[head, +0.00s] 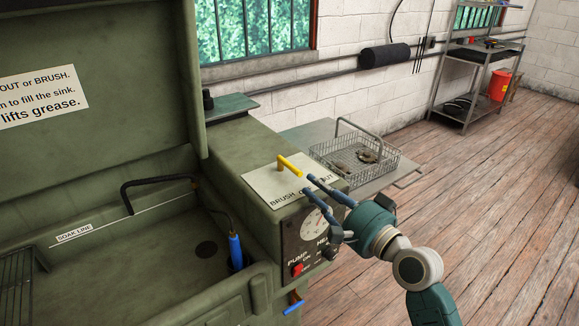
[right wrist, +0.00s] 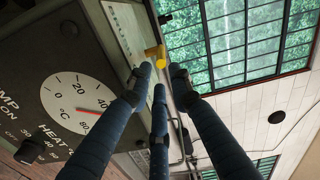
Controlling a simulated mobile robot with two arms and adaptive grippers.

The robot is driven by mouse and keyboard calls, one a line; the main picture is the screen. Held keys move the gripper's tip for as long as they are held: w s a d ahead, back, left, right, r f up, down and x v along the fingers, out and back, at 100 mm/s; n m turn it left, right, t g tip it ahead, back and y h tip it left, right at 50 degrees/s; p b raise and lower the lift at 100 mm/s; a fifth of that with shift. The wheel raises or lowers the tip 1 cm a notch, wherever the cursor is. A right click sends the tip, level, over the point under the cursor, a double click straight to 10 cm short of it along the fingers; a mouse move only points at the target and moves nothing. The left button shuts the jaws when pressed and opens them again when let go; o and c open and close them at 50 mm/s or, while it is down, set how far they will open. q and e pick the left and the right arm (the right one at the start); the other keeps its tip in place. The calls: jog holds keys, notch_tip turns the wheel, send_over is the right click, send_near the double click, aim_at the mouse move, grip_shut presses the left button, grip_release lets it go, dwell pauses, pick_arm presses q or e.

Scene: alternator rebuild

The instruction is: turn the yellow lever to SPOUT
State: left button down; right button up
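The yellow lever (head: 289,166) stands on a pale label plate (head: 262,187) on top of the green washer cabinet. Its handle slants toward the lower right. BRUSH reads at the plate's near left, and part of a word ending in OUT shows at the right, partly covered by my fingers. My right gripper (head: 309,186) reaches in from the right, its fingers apart and empty, tips just short of the lever. In the right wrist view, the lever (right wrist: 156,56) shows just beyond the fingertips (right wrist: 161,76); contact is not clear. My left gripper is out of view.
Below the lever, the front panel has a dial (head: 314,223), a red pump switch (head: 297,270) and a heat knob (head: 329,251). The sink (head: 150,262) with a black spout (head: 128,196) lies left. A wire basket (head: 387,173) stands behind right.

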aim_at(283, 160)
jog(key=shift+w+a+r, duration=0.25)
jog(key=shift+w, duration=0.2)
jog(key=x, duration=0.4)
jog(key=p+x, duration=0.1)
jog(key=x, duration=0.3)
jog(key=shift+w+a+f, duration=0.15)
jog(key=shift+f, duration=0.05)
grip_shut()
